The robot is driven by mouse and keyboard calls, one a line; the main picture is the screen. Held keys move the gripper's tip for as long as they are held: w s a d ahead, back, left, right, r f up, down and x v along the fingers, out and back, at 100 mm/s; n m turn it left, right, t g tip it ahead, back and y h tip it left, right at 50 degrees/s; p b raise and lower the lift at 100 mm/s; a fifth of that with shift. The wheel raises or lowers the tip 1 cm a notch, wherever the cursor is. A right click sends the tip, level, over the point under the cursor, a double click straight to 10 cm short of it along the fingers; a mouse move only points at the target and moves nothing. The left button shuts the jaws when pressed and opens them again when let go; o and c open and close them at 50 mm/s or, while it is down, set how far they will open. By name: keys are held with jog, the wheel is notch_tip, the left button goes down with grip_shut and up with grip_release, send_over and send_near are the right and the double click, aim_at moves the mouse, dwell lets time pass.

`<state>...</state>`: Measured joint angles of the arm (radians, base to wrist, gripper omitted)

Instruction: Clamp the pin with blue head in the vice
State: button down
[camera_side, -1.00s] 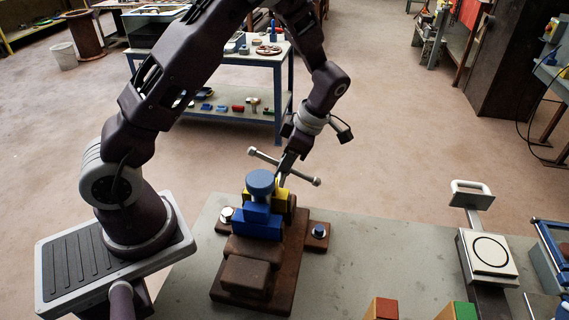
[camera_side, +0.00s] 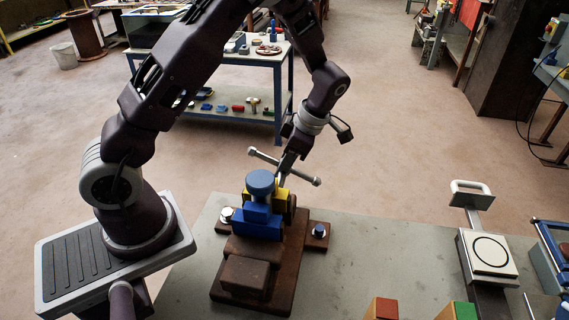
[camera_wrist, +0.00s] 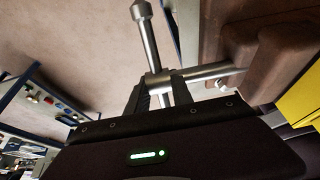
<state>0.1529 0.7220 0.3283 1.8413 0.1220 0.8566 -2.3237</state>
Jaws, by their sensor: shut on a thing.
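The vice (camera_side: 245,278) is brown, with a blue jaw (camera_side: 262,230) and a yellow jaw (camera_side: 281,194), on the bench's near-left part. The pin with blue head (camera_side: 261,181) stands upright at the jaws, its round head above them. Its shank is mostly hidden, so I cannot tell how tightly the jaws meet it. My gripper (camera_side: 283,180) is behind the yellow jaw at the vice's handle (camera_side: 301,175), a metal bar with knobbed ends. In the wrist view my gripper (camera_wrist: 160,90) is shut on the handle (camera_wrist: 149,40), near the metal screw (camera_wrist: 210,75).
A white-topped device (camera_side: 489,252) with a raised handle stands on the bench's right. Red (camera_side: 382,308) and green (camera_side: 461,311) blocks are at the near edge. The grey bench (camera_side: 390,260) is clear between them and the vice.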

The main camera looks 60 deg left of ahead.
jog(key=shift+r+t+h, duration=0.1)
jog(key=shift+t+h, duration=0.2)
jog(key=t+h, duration=0.3)
jog(key=shift+s+a, duration=0.15)
jog(key=shift+a, duration=0.15)
jog(key=shift+f+t+h, duration=0.2)
jog(key=shift+t+h, duration=1.2)
jog(key=shift+t, duration=0.1)
jog(key=c, duration=1.1)
grip_release()
jog(key=shift+d, duration=0.1)
jog(key=shift+s, duration=0.1)
